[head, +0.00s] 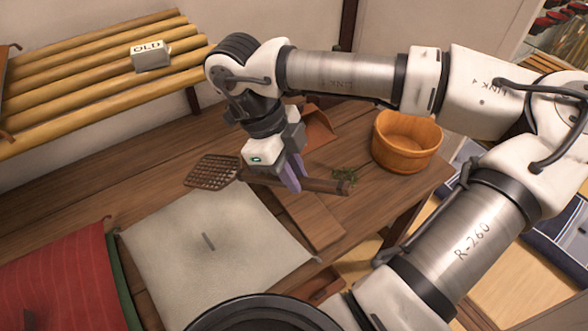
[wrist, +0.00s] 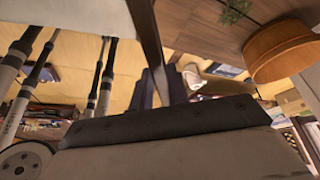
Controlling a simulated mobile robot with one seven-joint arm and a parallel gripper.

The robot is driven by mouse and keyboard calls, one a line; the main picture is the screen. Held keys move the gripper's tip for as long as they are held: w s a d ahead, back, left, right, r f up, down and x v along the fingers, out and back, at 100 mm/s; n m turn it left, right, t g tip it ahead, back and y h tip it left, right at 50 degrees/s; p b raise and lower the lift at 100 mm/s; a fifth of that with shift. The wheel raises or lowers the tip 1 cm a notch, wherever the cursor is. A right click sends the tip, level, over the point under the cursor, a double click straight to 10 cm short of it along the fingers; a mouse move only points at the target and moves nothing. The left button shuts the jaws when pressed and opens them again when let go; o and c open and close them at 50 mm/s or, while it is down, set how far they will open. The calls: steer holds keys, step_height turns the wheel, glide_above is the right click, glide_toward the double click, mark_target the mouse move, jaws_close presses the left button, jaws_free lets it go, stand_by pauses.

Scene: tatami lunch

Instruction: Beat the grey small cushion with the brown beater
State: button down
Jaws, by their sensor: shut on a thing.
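The brown beater (head: 213,171) has a flat woven head to the left and a handle running right, through the jaws. My gripper (head: 289,178) is shut on the handle and holds the beater above the far right side of the grey cushion. The grey small cushion (head: 190,266) lies flat on the wooden bench, pale, with a small dark mark near its middle. The beater's head is over the cushion's far edge; I cannot tell exactly how high.
A red cushion (head: 62,272) lies left of the grey one. A round wooden tub (head: 406,142), which also shows in the wrist view (wrist: 283,48), and a green sprig (head: 346,175) are at the right. A slatted bamboo rack (head: 90,75) with a box marked OLD (head: 150,57) stands behind.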

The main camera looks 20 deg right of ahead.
step_height(320, 180, down, 4)
steer(key=b, duration=0.2)
steer(key=shift+f+b, duration=0.1)
steer(key=shift+b, duration=0.25)
step_height(320, 180, up, 10)
steer(key=p, duration=0.6)
steer(key=shift+f+p, duration=0.1)
steer(key=shift+p, duration=0.3)
steer(key=shift+f, duration=0.2)
